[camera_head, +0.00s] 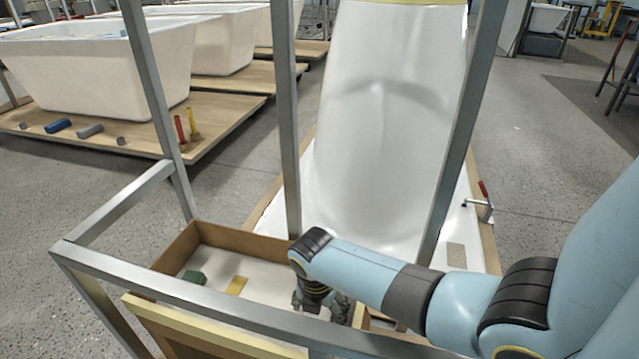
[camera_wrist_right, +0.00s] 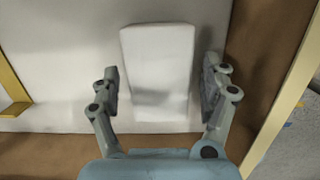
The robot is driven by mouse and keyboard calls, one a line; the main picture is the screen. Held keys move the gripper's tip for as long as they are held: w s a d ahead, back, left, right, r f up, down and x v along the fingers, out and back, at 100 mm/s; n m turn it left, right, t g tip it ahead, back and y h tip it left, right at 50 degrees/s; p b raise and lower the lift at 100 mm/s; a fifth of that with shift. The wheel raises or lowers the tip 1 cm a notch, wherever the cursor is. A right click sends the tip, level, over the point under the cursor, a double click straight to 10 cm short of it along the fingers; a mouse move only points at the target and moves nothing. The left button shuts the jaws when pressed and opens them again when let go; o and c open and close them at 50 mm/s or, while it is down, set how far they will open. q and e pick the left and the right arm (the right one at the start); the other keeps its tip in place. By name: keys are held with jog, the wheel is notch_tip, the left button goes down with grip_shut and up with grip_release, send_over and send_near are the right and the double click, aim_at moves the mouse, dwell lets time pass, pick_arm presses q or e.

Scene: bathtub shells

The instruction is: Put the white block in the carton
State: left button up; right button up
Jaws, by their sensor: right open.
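The white block (camera_wrist_right: 158,70) shows in the right wrist view as a pale upright rectangle, between the two fingers of my right gripper (camera_wrist_right: 160,82). The fingers are open, with a gap on each side of it. Pale floor and brown walls of the carton (camera_wrist_right: 255,60) surround it, near a corner; I cannot tell its exact height above the floor. In the head view my right gripper (camera_head: 323,300) points down inside the right part of the brown carton (camera_head: 240,240). The block is hidden there behind the gripper and arm. My left gripper is not in view.
A green block (camera_head: 194,277) and a yellow piece (camera_head: 237,286) lie in the carton's left part. Grey metal frame bars (camera_head: 285,110) stand around it. A large white bathtub shell (camera_head: 390,130) is behind, and a wooden pallet (camera_head: 230,115) with tubs is at left.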

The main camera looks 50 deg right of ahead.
jog(key=r+p, duration=0.1)
jog(key=r, duration=0.2)
jog(key=a+r+p, duration=0.1)
jog(key=r+p, duration=0.1)
jog(key=r, duration=0.2)
jog(key=r+p, duration=0.1)
jog(key=r, duration=0.2)
jog(key=shift+s+a+r+p, duration=0.2)
jog(key=shift+s+r+p, duration=0.1)
jog(key=shift+p, duration=0.1)
jog(key=shift+s+a+r, duration=0.1)
jog(key=shift+s+r, duration=0.05)
jog(key=shift+r, duration=0.4)
